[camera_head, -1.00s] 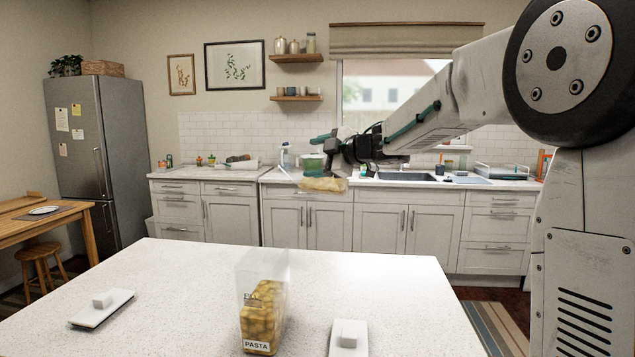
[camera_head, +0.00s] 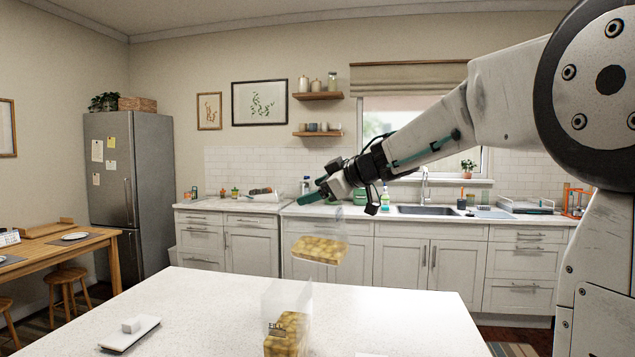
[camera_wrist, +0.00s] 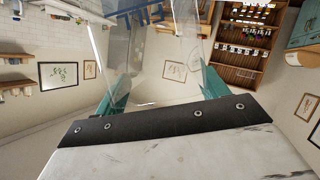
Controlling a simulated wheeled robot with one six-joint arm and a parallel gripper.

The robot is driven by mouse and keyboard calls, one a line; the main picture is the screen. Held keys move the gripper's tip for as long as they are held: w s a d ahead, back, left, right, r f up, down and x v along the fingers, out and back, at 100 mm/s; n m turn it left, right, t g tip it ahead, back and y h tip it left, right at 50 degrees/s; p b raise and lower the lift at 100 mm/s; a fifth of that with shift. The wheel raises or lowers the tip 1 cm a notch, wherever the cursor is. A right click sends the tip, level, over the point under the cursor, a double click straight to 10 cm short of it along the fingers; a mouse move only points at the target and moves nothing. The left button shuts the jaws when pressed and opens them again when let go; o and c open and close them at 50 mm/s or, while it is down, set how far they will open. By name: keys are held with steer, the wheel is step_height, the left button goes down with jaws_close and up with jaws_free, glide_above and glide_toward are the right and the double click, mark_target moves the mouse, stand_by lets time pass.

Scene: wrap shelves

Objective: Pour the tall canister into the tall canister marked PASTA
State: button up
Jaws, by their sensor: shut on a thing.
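The tall canister (camera_head: 320,250) is clear, with yellowish pieces gathered at its low end. It hangs below my gripper (camera_head: 332,196), which is shut on it; its clear walls are faint and its exact tilt is hard to tell. In the wrist view the clear wall of the held canister (camera_wrist: 150,65) shows between the teal fingers. The canister marked PASTA (camera_head: 288,318) stands on the near counter, clear, part filled with similar yellow pieces, a fill mark on its front. Its lower part is cut off by the picture edge. The held canister is above and slightly right of it, apart.
A white lid (camera_head: 130,333) lies on the white counter (camera_head: 215,300), left of the PASTA canister. Another pale lid (camera_head: 370,354) is barely visible at the bottom edge. The counter around is mostly clear. The sink counter (camera_head: 470,222) is behind.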

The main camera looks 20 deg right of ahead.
steer(key=a+f+n, duration=0.1)
steer(key=f, duration=0.2)
steer(key=s+a+f+n+t+h, duration=0.1)
steer(key=f, duration=0.2)
steer(key=s+a+f+n+t, duration=0.1)
steer(key=f, duration=0.2)
steer(key=shift+s, duration=0.1)
steer(key=shift+f, duration=0.1)
steer(key=shift+s+a+f+n+t+h, duration=0.2)
steer(key=shift+s+f+n+t+h, duration=0.1)
steer(key=shift+f+n, duration=0.25)
steer(key=shift+s+a+f+n+t+h, duration=0.2)
steer(key=shift+f+n+h, duration=0.1)
steer(key=shift+f+n, duration=0.2)
stand_by(1.9)
steer(key=shift+s+a+f+n+t, duration=0.2)
steer(key=shift+f+n+t, duration=0.2)
steer(key=shift+n, duration=0.25)
steer(key=shift+s+a+f+n+t, duration=0.1)
steer(key=shift+a+f+n+t, duration=0.15)
steer(key=shift+f+n, duration=0.3)
steer(key=shift+s+a+f+n+t, duration=0.2)
steer(key=shift+f+n+t, duration=0.15)
steer(key=shift+n, duration=0.4)
stand_by(2.0)
